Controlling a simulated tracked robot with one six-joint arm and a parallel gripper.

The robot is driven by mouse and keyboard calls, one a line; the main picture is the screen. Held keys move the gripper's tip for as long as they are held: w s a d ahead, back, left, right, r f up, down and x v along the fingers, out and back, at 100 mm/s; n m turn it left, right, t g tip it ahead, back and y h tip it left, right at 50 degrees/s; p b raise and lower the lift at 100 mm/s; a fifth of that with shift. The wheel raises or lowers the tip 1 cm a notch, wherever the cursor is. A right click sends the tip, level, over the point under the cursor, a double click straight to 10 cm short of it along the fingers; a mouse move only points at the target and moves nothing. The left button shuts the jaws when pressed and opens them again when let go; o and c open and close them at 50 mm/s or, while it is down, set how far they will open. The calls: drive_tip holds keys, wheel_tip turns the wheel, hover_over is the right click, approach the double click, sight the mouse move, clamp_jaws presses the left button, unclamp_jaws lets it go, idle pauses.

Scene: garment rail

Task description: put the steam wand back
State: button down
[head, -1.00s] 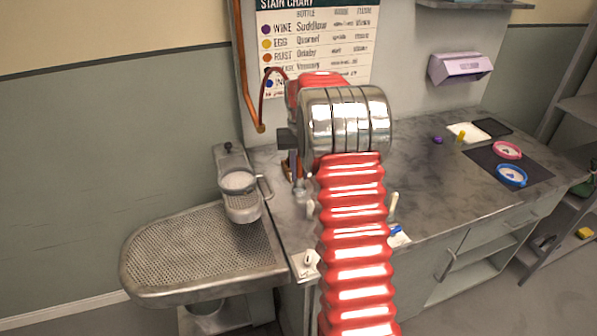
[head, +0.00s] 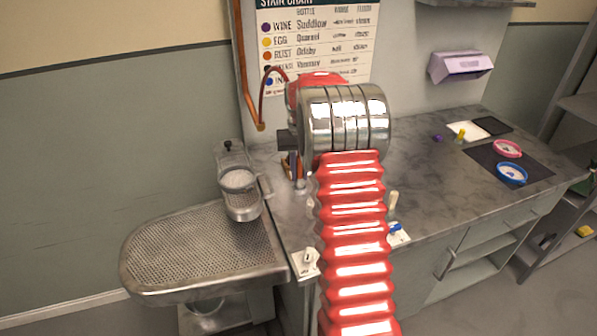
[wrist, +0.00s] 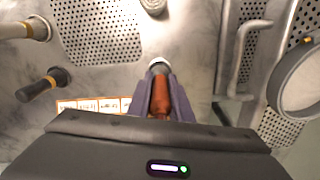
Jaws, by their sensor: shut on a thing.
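My gripper (wrist: 160,84) is shut on the steam wand, around its copper-brown grip (wrist: 160,100). The wand's dark collar and pale metal end point forward between the fingertips, over the marbled worktop. In the head view the gripper is mostly hidden behind my own arm, and the wand's lower part (head: 299,176) shows just left of the arm. A thin red-brown hose (head: 264,88) arches at the upper left of the arm. I cannot tell which part is the wand's holder.
A metal cup (head: 241,208) with a side handle stands left of the wand, by the perforated metal board (head: 185,262). The wrist view shows a dark-handled tool (wrist: 42,84) at left.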

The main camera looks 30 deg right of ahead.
drive_tip(key=shift+f, duration=0.55)
idle(0.6)
drive_tip(key=c, duration=1.5)
unclamp_jaws()
drive_tip(key=o, duration=0.3)
drive_tip(key=shift+r, duration=0.15)
drive_tip(key=shift+r, duration=3.6)
